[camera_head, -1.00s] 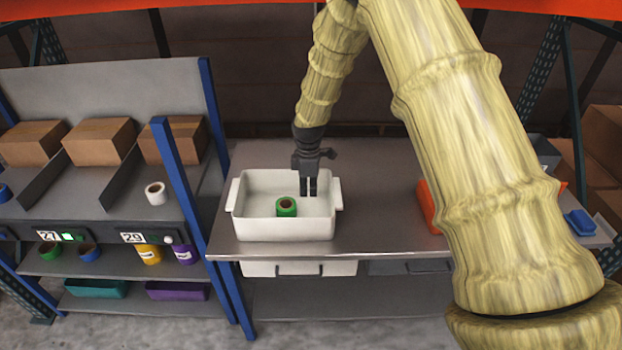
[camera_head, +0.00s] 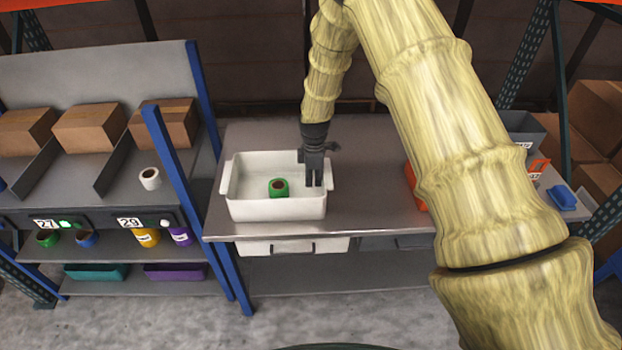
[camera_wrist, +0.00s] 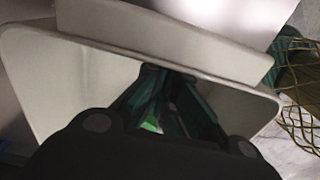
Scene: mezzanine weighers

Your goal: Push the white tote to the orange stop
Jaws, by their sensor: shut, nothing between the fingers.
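The white tote (camera_head: 278,209) stands upright on the left part of the steel table (camera_head: 372,224). A green roll (camera_head: 279,188) lies inside it, near the middle of its floor. My gripper (camera_head: 314,184) points down with its fingers shut and empty, at the right end of the tote, inside or just over its right wall; I cannot tell whether it touches. The wrist view shows the tote's pale wall (camera_wrist: 80,85) close around the fingers (camera_wrist: 160,110). The orange stop (camera_head: 414,187) is on the table to the right, partly hidden behind my arm.
A blue post (camera_head: 176,170) and a shelf rack with boxes (camera_head: 88,128) stand left of the table. Bare table lies between tote and orange stop. A grey bin (camera_head: 524,133) and a blue item (camera_head: 562,197) are at the far right.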

